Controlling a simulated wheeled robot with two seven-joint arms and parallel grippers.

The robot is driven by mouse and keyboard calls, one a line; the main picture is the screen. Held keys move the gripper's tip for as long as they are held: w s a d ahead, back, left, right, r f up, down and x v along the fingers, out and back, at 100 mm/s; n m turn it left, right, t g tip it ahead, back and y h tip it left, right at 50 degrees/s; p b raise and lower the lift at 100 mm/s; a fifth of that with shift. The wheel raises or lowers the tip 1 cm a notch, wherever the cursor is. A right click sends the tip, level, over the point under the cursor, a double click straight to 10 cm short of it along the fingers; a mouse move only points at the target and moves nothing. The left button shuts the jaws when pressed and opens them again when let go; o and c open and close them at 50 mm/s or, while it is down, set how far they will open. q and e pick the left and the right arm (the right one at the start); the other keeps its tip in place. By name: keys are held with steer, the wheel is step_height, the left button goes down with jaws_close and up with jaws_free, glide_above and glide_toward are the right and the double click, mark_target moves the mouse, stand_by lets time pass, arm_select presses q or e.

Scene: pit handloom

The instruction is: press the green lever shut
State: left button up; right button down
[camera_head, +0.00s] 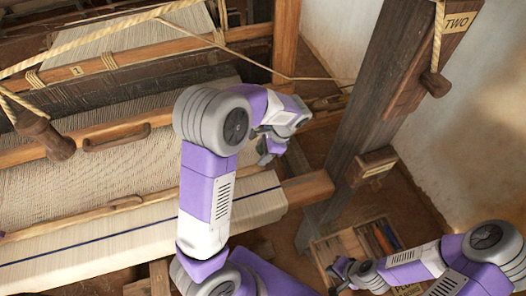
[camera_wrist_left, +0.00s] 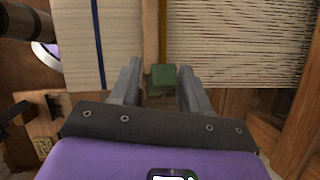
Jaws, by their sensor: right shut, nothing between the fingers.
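The green lever (camera_wrist_left: 163,78) shows as a small green block in the left wrist view, at the wooden bar between two stretches of cloth. My left gripper (camera_head: 268,146) is at the right end of the loom in the head view. Its fingers (camera_wrist_left: 160,84) are apart, with the green block in the gap between them; I cannot tell whether they touch it. In the head view the lever is mostly hidden by my left gripper. My right gripper (camera_head: 342,272) is shut and empty at the lower right, away from the lever.
The cloth roll (camera_head: 120,240) with a blue stripe lies along the loom's front. A dark post (camera_head: 375,110) stands right of my left gripper. A wooden box (camera_head: 345,243) with coloured items lies by my right gripper. Ropes (camera_head: 255,62) cross above the loom.

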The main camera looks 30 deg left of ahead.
arm_select(q)
jaws_close()
steer(key=t+h+b, duration=0.1)
steer(key=b, duration=0.1)
steer(key=s+a+f+t+h+b, duration=0.1)
steer(key=b, duration=0.1)
steer(key=t+h+b, duration=0.1)
steer(key=b, duration=0.1)
steer(key=shift+s+a+f+t, duration=0.25)
steer(key=shift+s+f+t, duration=0.1)
steer(key=shift+f+t, duration=0.05)
steer(key=shift+s+a+f+n+t+h+b, duration=0.2)
steer(key=shift+f+n+t+h+b, duration=0.1)
steer(key=shift+t+h+b, duration=0.65)
